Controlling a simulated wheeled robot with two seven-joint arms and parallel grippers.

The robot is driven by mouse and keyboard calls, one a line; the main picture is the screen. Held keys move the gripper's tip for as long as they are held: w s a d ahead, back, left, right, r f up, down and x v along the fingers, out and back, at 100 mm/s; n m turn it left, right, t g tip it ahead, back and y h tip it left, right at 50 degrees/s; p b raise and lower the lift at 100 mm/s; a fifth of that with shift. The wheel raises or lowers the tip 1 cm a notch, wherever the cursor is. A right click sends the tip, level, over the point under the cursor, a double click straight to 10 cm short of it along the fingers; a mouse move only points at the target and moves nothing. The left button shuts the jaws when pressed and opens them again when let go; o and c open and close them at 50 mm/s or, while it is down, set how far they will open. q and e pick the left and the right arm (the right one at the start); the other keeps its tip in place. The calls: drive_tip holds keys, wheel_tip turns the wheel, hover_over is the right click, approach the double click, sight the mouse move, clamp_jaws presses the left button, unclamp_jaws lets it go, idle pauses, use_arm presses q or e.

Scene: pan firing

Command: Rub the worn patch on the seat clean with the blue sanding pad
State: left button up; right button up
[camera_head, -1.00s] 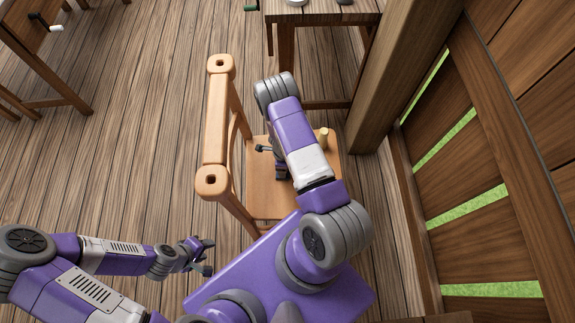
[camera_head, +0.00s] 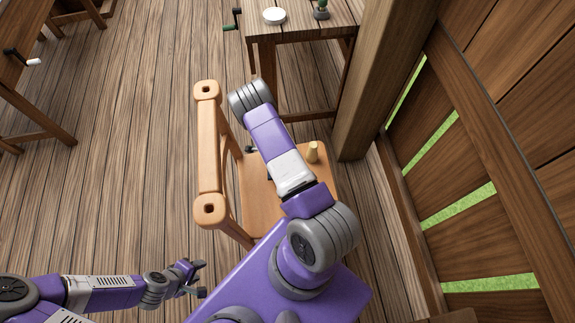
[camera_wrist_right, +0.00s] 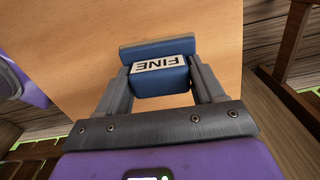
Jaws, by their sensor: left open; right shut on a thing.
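The chair's tan wooden seat (camera_head: 258,196) lies below my right arm in the head view, and it fills much of the right wrist view (camera_wrist_right: 80,65). My right gripper (camera_wrist_right: 160,76) is shut on the blue sanding pad (camera_wrist_right: 158,47), which has a white label reading FINE. The pad is over the seat; I cannot tell whether it touches. In the head view my right arm hides the pad and most of that gripper. I see no worn patch on the visible parts of the seat. My left gripper (camera_head: 200,279) is open and empty, over the floor left of the chair.
The chair's backrest (camera_head: 208,155) rises at the seat's left. A small wooden peg (camera_head: 313,152) stands at the seat's right side. A wooden table (camera_head: 300,33) with a white round item (camera_head: 274,15) is behind. A wooden post (camera_head: 385,75) and slatted wall close off the right.

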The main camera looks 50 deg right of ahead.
drive_tip(key=shift+r+p, duration=1.55)
drive_tip(key=shift+r, duration=0.6)
